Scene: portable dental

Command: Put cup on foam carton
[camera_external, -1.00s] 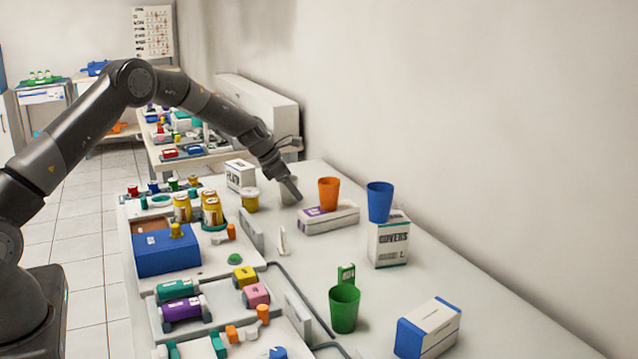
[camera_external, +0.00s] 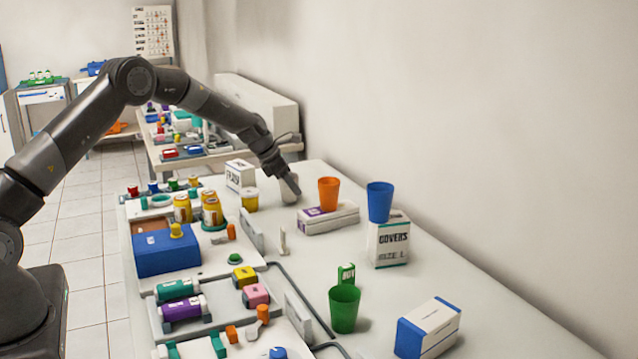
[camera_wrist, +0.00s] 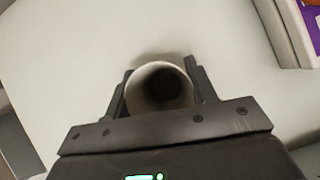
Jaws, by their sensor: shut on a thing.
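A pale grey-white cup (camera_wrist: 133,98) is between the two fingers of my gripper (camera_wrist: 160,80) in the wrist view, its round open mouth facing the camera. My gripper is shut on it. In the external view the cup (camera_external: 284,190) is at the far end of the table, partly hidden by my gripper (camera_external: 291,186); I cannot tell whether it touches the tabletop. A white carton with dark lettering (camera_external: 240,175) stands just left of it. A low white-and-purple carton (camera_external: 328,222) lies to its right. I cannot tell from the lettering which is the foam carton.
An orange cup (camera_external: 328,193) stands on the white-and-purple carton. A blue cup (camera_external: 380,202) stands on a covers box (camera_external: 388,243). A green cup (camera_external: 344,308) and a blue-and-white box (camera_external: 428,328) are nearer. Yellow jars (camera_external: 212,212) and trays fill the left side.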

